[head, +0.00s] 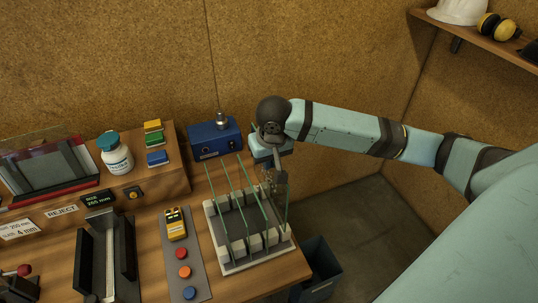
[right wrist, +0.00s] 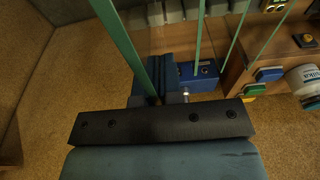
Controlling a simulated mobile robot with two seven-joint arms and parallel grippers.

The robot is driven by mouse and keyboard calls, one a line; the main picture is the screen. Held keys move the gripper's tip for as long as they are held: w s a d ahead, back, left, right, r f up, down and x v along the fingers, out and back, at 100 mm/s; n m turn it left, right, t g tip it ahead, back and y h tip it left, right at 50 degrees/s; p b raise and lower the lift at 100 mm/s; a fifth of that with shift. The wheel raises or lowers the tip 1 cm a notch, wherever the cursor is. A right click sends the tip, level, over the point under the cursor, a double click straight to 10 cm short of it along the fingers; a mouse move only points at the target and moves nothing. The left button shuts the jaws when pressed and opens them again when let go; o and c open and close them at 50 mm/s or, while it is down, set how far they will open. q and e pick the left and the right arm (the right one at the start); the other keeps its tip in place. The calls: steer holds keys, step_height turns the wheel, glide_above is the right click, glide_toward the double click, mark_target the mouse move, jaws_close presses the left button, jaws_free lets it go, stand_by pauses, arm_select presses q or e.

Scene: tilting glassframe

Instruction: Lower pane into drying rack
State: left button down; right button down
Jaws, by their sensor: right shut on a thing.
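The drying rack (head: 258,262) is a pale tray with white slotted blocks at the table's right front corner. Several clear panes with green edges, one of them the left pane (head: 216,200), stand in it. My right gripper (head: 277,182) is above the rack's right side, shut on a pane (head: 287,208) at the rack's right end. In the right wrist view the held pane's green edge (right wrist: 124,45) runs up from between the fingers (right wrist: 158,92). I cannot tell whether its lower edge sits in the slot. My left gripper is not in view.
A blue box (head: 215,138) stands behind the rack. A grey strip with coloured buttons (head: 183,254) and a black channel fixture (head: 104,255) lie left of it. A dark bin (head: 318,270) stands on the floor to the right. A white bottle (head: 117,157) is on the raised shelf.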

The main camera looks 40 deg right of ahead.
mark_target(268, 177)
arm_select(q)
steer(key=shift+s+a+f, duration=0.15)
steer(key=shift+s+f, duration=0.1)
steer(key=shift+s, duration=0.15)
arm_select(e)
step_height(268, 177, down, 3)
steer(key=shift+f, duration=0.1)
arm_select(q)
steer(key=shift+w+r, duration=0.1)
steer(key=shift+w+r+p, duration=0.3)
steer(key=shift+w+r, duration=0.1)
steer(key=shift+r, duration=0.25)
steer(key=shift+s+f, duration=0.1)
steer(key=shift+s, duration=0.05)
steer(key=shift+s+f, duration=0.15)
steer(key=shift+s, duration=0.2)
